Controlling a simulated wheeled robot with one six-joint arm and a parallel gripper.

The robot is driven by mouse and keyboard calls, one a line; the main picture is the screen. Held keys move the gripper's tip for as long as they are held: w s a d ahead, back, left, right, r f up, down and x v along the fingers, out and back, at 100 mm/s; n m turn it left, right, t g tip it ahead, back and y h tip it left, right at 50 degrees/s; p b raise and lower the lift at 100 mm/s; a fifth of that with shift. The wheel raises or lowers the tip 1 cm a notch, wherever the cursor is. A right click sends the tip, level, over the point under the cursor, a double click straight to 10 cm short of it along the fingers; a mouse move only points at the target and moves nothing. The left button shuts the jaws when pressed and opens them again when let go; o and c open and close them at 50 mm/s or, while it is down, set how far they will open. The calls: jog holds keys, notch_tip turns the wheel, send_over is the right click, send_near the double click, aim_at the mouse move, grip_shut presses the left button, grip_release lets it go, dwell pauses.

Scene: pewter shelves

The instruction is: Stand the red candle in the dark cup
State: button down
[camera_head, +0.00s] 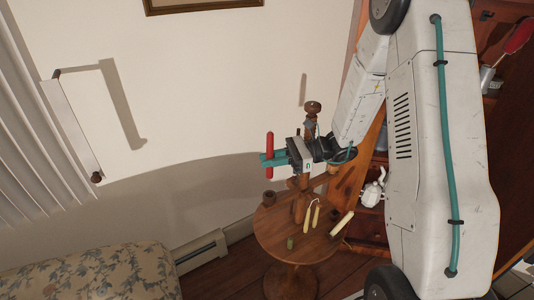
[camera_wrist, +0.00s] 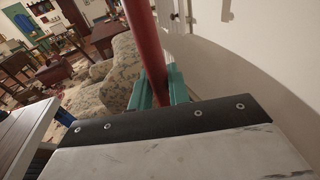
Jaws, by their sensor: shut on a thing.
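The red candle (camera_head: 269,141) stands roughly upright in my gripper (camera_head: 268,158), held above the round wooden table (camera_head: 272,230) in the head view. The teal fingers are shut on it around its middle, with red showing above and below. In the wrist view the candle (camera_wrist: 147,45) rises between the teal fingers of my gripper (camera_wrist: 160,90); its top is cut off by the frame. A small dark brown cup (camera_head: 269,198) stands at the table's left back edge, below the candle in the picture. Its inside is too small to make out.
Pale yellow candle-like pieces (camera_head: 342,223) and a small green thing (camera_head: 290,243) are on the table. Another dark brown piece (camera_head: 333,215) is at its right. A white pot (camera_head: 373,192) is farther right. A floral sofa (camera_head: 95,275) is at lower left.

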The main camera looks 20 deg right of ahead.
aim_at(270, 177)
jog(key=shift+w+f, duration=0.15)
jog(key=shift+f, duration=3.25)
jog(key=shift+f, duration=1.5)
jog(key=c, duration=1.3)
grip_release()
jog(key=shift+o, duration=0.2)
jog(key=shift+r, duration=0.1)
